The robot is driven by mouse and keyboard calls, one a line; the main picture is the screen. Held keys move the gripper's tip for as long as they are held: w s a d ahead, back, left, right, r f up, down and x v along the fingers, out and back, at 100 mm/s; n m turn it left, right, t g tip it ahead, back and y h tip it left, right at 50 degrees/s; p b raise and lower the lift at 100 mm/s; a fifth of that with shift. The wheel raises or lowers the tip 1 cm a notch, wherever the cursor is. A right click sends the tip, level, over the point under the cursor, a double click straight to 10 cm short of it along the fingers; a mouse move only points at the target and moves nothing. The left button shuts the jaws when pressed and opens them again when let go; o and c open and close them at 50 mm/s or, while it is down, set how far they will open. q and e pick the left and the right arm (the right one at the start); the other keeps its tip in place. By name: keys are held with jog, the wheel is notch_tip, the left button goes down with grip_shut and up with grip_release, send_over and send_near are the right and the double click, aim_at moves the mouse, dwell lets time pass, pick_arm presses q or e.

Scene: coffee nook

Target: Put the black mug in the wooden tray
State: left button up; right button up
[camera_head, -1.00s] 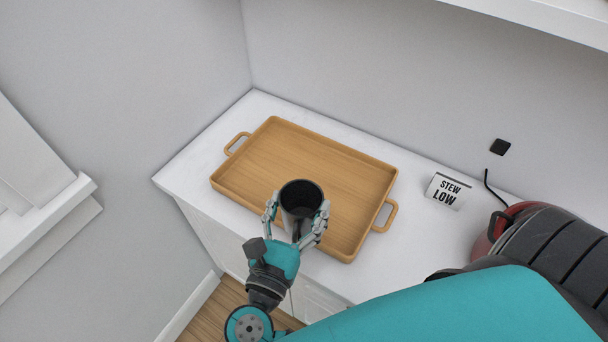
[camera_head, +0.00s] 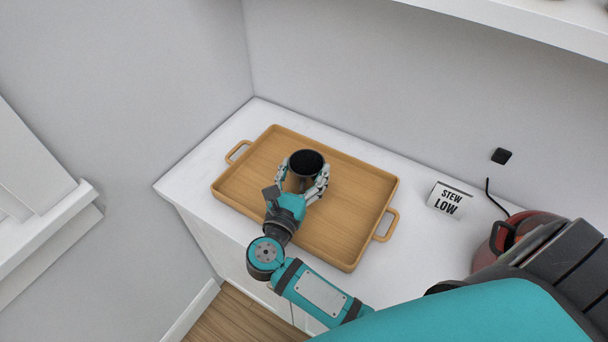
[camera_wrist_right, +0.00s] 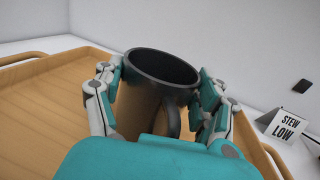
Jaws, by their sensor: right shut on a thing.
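The black mug (camera_head: 306,163) is upright within the outline of the wooden tray (camera_head: 236,197), near its middle. My right gripper (camera_head: 304,180) is shut on the mug, with a finger on each side of it. In the right wrist view the mug (camera_wrist_right: 160,68) fills the space between the fingers, its handle facing my palm. The tray (camera_wrist_right: 50,92) spreads out around it there. I cannot tell whether the mug's base touches the tray floor. My left gripper is not in view.
The tray lies on a white counter (camera_head: 200,165) against the wall. A "STEW LOW" sign (camera_head: 447,200) stands right of the tray. A red appliance (camera_head: 497,242) with a black handle is farther right. The tray is otherwise empty.

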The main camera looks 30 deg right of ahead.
jog(key=shift+f, duration=0.15)
jog(key=o, duration=1.4)
jog(key=shift+o, duration=0.2)
